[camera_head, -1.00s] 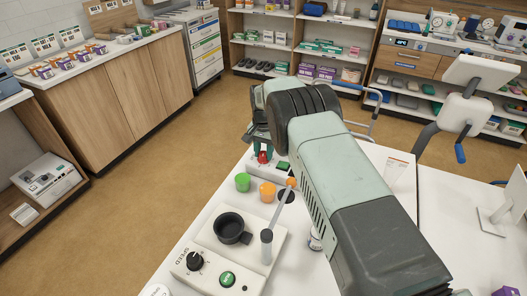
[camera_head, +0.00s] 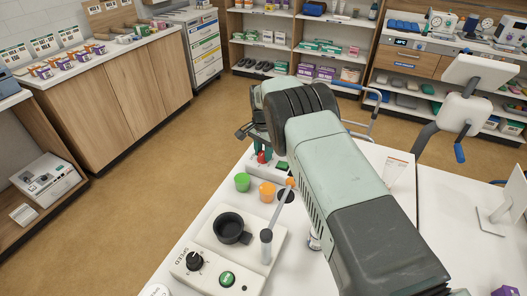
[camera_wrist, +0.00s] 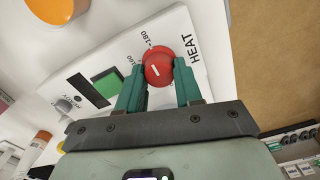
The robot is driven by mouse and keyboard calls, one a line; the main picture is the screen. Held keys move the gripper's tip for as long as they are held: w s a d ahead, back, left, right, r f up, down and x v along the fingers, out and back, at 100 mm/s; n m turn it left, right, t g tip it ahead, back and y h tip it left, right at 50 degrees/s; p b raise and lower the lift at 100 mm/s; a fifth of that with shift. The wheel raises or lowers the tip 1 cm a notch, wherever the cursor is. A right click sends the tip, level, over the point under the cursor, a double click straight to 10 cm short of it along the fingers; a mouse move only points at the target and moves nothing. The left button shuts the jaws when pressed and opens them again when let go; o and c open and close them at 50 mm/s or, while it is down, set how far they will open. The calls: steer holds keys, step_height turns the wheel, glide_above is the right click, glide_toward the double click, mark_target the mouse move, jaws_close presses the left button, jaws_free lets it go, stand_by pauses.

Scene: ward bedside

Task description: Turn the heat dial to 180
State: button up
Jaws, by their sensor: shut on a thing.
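The heat dial is a round red knob (camera_wrist: 158,68) on a white panel marked HEAT (camera_wrist: 196,48). A short white line shows on its face; which mark it points to I cannot tell. A 180 mark (camera_wrist: 147,36) is printed beside it. My gripper (camera_wrist: 160,82) has its green fingers shut on the dial, one on each side. In the head view the dial is a small red spot (camera_head: 261,157) under my gripper (camera_head: 264,151), partly hidden by my arm.
A green switch (camera_wrist: 108,84) sits on the same panel. Nearer is a mixer-like unit (camera_head: 252,243) with a black cup (camera_head: 231,229) and a speed knob (camera_head: 194,261).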

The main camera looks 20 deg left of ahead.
mark_target(263, 153)
steer(key=shift+s, duration=0.1)
steer(key=o, duration=1)
steer(key=shift+o, duration=0.2)
step_height(263, 153, up, 11)
steer(key=shift+f, duration=0.1)
